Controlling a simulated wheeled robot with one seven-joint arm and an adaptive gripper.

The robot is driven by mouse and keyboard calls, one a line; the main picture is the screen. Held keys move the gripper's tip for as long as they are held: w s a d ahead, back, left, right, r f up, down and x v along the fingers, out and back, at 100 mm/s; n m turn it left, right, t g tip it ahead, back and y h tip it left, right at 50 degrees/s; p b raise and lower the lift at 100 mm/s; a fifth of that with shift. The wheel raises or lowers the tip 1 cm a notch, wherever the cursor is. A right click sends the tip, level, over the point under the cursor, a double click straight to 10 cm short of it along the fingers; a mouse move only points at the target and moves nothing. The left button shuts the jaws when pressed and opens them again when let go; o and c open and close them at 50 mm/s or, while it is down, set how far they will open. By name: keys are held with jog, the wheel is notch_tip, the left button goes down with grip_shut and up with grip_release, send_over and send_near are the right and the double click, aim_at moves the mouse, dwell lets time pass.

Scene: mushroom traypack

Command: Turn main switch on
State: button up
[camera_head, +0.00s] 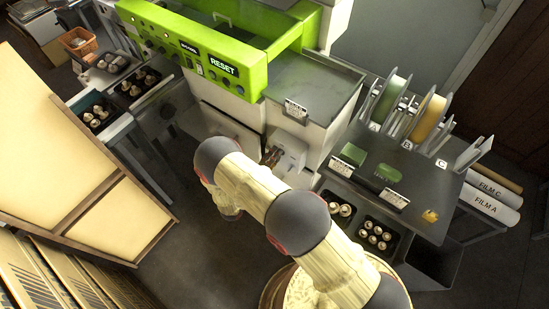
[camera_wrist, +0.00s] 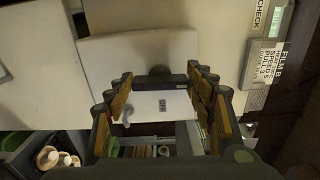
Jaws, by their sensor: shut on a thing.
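The main switch appears as a pale box on the machine's lower front, beside my gripper in the head view (camera_head: 291,153). In the wrist view, its white face (camera_wrist: 175,103) carries a small dark label and a dark bar-shaped handle (camera_wrist: 160,84). My gripper (camera_wrist: 160,79) has its fingers on either side of the handle, one at each end, and is shut on it. In the head view, my gripper (camera_head: 270,157) is small and partly hidden by my arm.
The green panel (camera_head: 190,50) with RESET and several buttons is above. A grey table (camera_head: 400,165) with film rolls and mushroom trays stands at the right. A wooden-framed panel (camera_head: 60,150) is at the left. Dark floor (camera_head: 190,240) is open below my arm.

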jog(key=shift+a+n, duration=0.1)
jog(key=shift+n, duration=0.2)
jog(key=o, duration=1.1)
jog(key=shift+o, duration=0.3)
jog(key=v, duration=1.2)
